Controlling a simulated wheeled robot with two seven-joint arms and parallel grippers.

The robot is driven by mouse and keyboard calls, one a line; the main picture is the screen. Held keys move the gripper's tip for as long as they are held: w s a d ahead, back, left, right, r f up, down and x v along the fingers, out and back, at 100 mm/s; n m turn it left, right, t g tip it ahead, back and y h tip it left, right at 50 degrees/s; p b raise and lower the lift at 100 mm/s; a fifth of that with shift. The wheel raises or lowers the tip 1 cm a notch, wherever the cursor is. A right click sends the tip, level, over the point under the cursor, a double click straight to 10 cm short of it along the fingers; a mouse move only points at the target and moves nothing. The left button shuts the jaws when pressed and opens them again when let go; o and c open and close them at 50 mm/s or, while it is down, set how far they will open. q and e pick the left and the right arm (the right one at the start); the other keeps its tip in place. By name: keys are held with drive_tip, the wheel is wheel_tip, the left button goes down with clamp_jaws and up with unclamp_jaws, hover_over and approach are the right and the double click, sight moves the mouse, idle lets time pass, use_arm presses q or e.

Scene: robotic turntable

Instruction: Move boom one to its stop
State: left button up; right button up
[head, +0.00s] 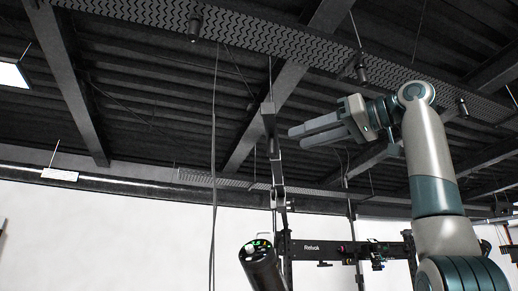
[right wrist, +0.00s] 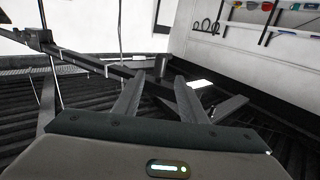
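A long dark boom (head: 330,250) with a white label lies level in the lower middle of the head view. A narrow grey arm (head: 270,130) stands nearly upright left of my right gripper. I cannot tell which is boom one, and no stop can be made out. My right gripper (head: 298,137) is raised, its fingers pointing left toward the grey arm, with a gap before it. In the right wrist view its fingers (right wrist: 157,80) are apart with nothing held between them. A dark beam (right wrist: 100,65) runs beyond them. My left gripper is not in view.
A black cylinder (head: 262,268) with a green-lit end is at bottom centre. Thin cables (head: 214,150) hang left of the grey arm. Small devices (head: 372,255) sit along the labelled boom. A wall rack (right wrist: 285,15) shows in the right wrist view. The left side is clear.

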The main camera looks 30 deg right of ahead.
drive_tip(key=p+x, duration=0.4)
drive_tip(key=x, duration=0.9)
drive_tip(key=shift+w+a+p, duration=0.2)
drive_tip(key=shift+w+p, duration=0.1)
drive_tip(key=shift+p, duration=0.05)
drive_tip(key=shift+c, duration=0.7)
clamp_jaws()
